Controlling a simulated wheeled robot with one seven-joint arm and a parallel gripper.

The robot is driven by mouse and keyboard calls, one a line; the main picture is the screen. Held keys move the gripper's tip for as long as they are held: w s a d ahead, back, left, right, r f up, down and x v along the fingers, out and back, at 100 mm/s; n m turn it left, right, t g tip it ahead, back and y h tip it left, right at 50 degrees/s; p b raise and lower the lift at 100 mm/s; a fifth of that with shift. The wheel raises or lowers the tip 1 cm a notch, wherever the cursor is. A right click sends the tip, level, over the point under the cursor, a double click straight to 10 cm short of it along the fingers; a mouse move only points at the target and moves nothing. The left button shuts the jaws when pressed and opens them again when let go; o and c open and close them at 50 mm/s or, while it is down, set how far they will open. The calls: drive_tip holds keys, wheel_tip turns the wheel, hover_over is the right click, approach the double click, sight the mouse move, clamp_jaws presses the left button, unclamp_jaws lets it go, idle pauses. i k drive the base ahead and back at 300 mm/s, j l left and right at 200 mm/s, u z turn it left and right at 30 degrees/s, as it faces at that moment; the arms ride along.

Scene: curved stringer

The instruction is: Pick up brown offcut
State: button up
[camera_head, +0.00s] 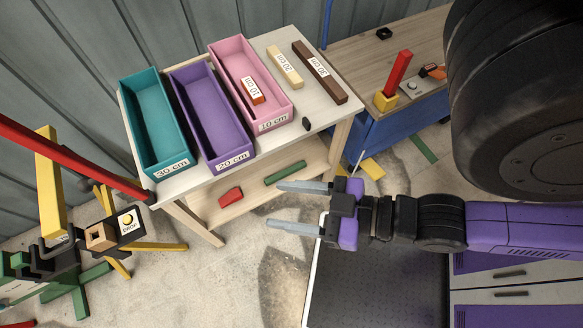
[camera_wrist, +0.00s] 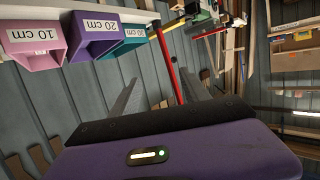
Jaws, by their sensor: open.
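The brown offcut (camera_head: 319,72) is a long dark bar with a white 30 cm label. It lies flat at the right side of the table top (camera_head: 312,103), clear of the bins, in the head view. My gripper (camera_head: 273,205) is open and empty, pointing left in front of the table, below and apart from the offcut. Its two fingers also show in the wrist view (camera_wrist: 160,92). The brown offcut does not show in the wrist view.
A cream 20 cm offcut (camera_head: 285,66) lies left of the brown one. Teal (camera_head: 151,120), purple (camera_head: 211,115) and pink (camera_head: 273,120) bins fill the table's left; a red offcut (camera_head: 251,90) is in the pink one. A workbench (camera_head: 350,60) stands right.

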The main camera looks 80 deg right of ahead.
sight(323, 75)
drive_tip(key=z, duration=2.85)
drive_tip(key=k+j+z, duration=0.45)
drive_tip(key=k+j, duration=0.15)
drive_tip(key=k, duration=0.25)
